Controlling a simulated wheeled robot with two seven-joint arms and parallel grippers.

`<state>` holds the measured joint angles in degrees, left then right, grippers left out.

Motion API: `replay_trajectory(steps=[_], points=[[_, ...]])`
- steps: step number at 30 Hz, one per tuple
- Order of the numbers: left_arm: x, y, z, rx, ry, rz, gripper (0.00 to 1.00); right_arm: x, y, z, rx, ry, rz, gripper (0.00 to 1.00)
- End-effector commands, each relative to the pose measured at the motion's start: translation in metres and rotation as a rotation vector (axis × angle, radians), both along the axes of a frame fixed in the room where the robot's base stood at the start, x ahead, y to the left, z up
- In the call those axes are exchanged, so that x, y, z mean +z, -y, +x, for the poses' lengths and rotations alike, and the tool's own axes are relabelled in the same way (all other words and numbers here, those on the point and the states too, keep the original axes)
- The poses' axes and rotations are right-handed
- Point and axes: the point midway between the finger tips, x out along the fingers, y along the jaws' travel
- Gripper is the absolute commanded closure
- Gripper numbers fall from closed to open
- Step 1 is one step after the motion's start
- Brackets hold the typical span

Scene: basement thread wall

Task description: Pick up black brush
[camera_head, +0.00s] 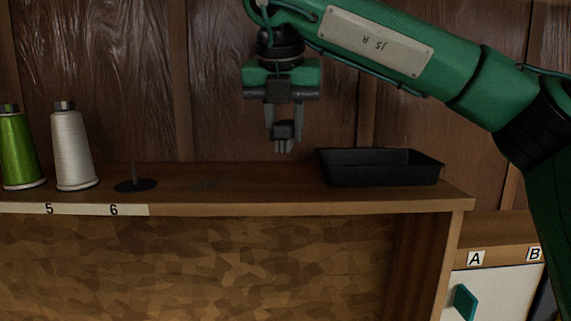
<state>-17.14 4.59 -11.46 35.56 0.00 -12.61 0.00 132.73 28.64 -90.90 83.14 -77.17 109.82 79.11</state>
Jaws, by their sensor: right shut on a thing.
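My right gripper (284,135) comes down from the green arm at the upper right and hangs above the wooden shelf top. It is shut on a small dark thing between its fingertips, the black brush (283,131). The brush is mostly hidden by the fingers and is held clear of the shelf. A faint dark patch shows on the shelf top to the lower left of the gripper. My left gripper is not in view.
A black tray (381,178) stands on the shelf (265,200) at right. A green spool (16,150), a white spool (72,150) and an empty spindle (134,184) stand at left. A lower cabinet (497,290) labelled A and B is at the right.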

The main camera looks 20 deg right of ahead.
Motion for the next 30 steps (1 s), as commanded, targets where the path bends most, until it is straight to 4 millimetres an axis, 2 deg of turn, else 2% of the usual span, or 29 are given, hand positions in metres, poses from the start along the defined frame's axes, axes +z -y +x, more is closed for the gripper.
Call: replay_trajectory(steps=[1, 6, 9, 15, 21, 30], points=[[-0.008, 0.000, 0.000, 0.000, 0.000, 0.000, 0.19, 0.011, -0.002, 0.000, -0.002, 0.004, 0.002, 0.94], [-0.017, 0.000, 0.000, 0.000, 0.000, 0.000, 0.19, 0.052, -0.002, 0.000, 0.000, 0.002, 0.002, 0.94], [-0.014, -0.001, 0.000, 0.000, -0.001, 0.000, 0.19, 0.078, -0.001, -0.001, -0.003, 0.004, -0.001, 0.94], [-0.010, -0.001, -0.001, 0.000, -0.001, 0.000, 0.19, 0.113, -0.001, -0.001, -0.002, 0.003, -0.001, 0.94], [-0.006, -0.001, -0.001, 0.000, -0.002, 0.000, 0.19, 0.131, -0.001, 0.000, 0.001, -0.001, -0.001, 0.94], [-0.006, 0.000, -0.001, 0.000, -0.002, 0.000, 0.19, 0.136, 0.000, 0.000, 0.002, 0.000, -0.001, 0.94]])
